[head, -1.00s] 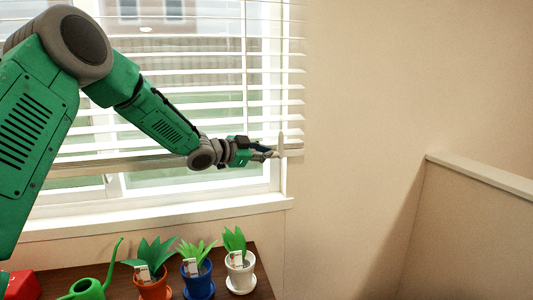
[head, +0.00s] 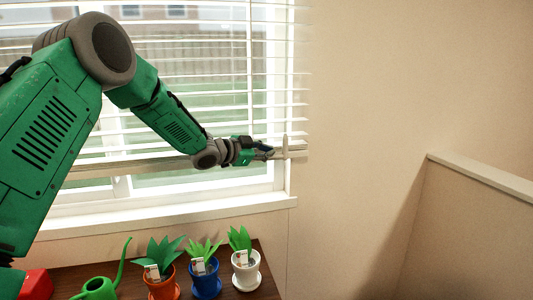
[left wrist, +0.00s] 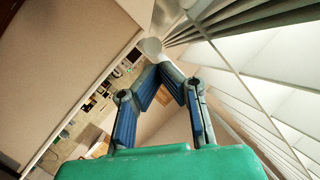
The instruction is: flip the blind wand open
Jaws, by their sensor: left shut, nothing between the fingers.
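The white blind (head: 200,100) hangs over the window, its slats tilted so that the outside shows between them. The wand (head: 285,143) is a short, pale upright piece at the blind's lower right corner. Its rounded white end also shows in the left wrist view (left wrist: 151,46), just beyond the fingertips. My left gripper (head: 272,153) is shut with nothing in it, its tips close beside the wand. In the left wrist view the blue-padded fingers (left wrist: 158,66) come together at the tips near the wand; I cannot tell whether they touch it. My right gripper is out of view.
Below the window sill (head: 160,217), a dark table (head: 262,288) holds an orange pot (head: 162,288), a blue pot (head: 205,283), a white pot (head: 246,272) and a green watering can (head: 100,288). A low wall (head: 465,225) stands at right.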

